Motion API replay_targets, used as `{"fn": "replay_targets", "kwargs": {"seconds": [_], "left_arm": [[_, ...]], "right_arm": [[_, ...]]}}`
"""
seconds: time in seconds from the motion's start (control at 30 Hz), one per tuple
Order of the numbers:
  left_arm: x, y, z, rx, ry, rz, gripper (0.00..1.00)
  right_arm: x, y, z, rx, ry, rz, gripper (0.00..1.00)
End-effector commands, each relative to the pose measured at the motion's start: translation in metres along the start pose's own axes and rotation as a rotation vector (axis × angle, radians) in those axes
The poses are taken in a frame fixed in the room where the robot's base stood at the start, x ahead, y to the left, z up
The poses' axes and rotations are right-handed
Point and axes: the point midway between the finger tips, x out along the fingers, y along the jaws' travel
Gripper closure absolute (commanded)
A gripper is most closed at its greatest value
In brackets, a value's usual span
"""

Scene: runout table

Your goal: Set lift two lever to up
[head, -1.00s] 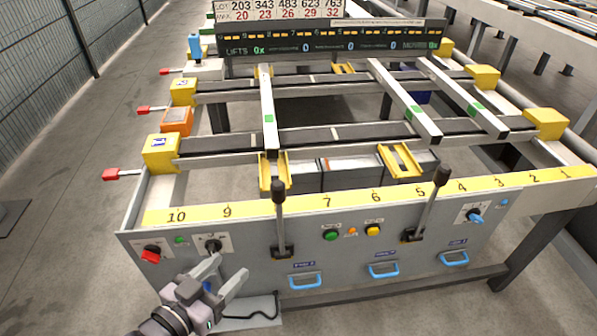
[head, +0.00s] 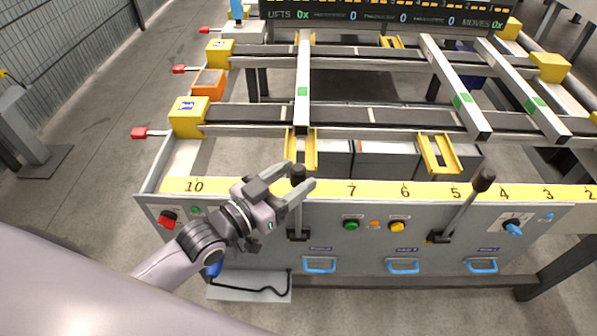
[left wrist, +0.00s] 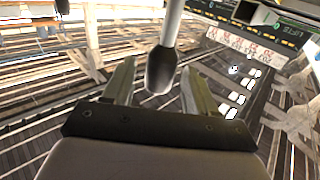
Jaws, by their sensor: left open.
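Two black-knobbed levers stand on the front of the grey control panel (head: 380,235). I cannot read which one is lift two. The left lever (head: 297,215) stands near upright. The right lever (head: 462,207) leans to the right, its knob up at the panel's top edge. My left gripper (head: 301,176) is open at the left lever's knob, with a finger to either side of it. In the left wrist view the dark knob (left wrist: 160,70) on its pale rod shows between the open fingertips (left wrist: 158,82), with gaps on both sides. My right gripper is not in view.
A yellow numbered strip (head: 375,191) runs along the panel top. A red knob (head: 168,219), green button (head: 351,225), yellow button (head: 397,226) and blue switch (head: 513,228) sit on the panel. Blue handles (head: 320,265) stick out below. Steel rails lie behind.

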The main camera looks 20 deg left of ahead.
Motion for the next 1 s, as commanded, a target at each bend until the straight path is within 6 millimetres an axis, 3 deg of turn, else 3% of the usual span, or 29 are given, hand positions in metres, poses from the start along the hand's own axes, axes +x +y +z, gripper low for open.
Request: {"fn": "replay_targets", "kwargs": {"seconds": [0.2, 0.5, 0.53, 0.7, 1.0], "left_arm": [[0.015, 0.0, 0.0, -0.001, 0.0, 0.0, 0.43], [0.017, 0.0, 0.0, 0.0, -0.001, 0.0, 0.43], [0.017, 0.0, 0.0, 0.0, -0.001, 0.0, 0.49], [0.017, 0.0, 0.0, 0.0, -0.001, 0.0, 1.0], [0.012, 0.005, 0.003, 0.018, 0.016, 0.0, 1.0]], "right_arm": [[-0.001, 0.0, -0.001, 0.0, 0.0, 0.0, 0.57], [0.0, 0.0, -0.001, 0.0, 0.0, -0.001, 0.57], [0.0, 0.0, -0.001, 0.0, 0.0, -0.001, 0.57], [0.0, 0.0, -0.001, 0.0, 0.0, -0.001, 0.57], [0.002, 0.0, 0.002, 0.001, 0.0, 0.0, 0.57]]}}
